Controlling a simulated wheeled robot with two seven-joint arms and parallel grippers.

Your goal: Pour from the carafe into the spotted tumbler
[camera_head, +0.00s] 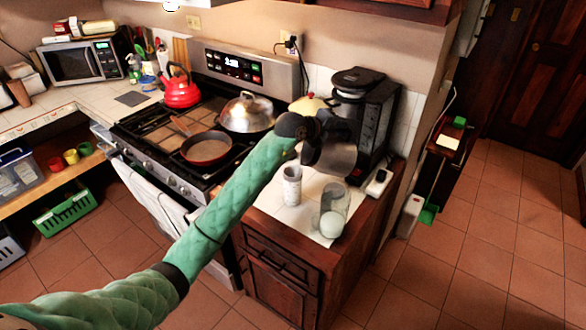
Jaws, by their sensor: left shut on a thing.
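The white tumbler with faint spots (292,187) stands upright on a white mat (267,200) on the wooden cabinet. The carafe (337,160) is a grey, see-through shape in front of the black coffee maker, just behind and right of the tumbler. My left gripper (318,140) is shut on the carafe, at its left side; the dark fingers and my arm hide part of the grip. The carafe's level of contents cannot be made out. My right gripper is out of view.
A clear glass with pale contents (333,215) stands at the mat's front right. The black coffee maker (372,110) is close behind the carafe. The stove on the left holds a red pan (206,150), a lidded pot (247,113) and a red kettle (181,91).

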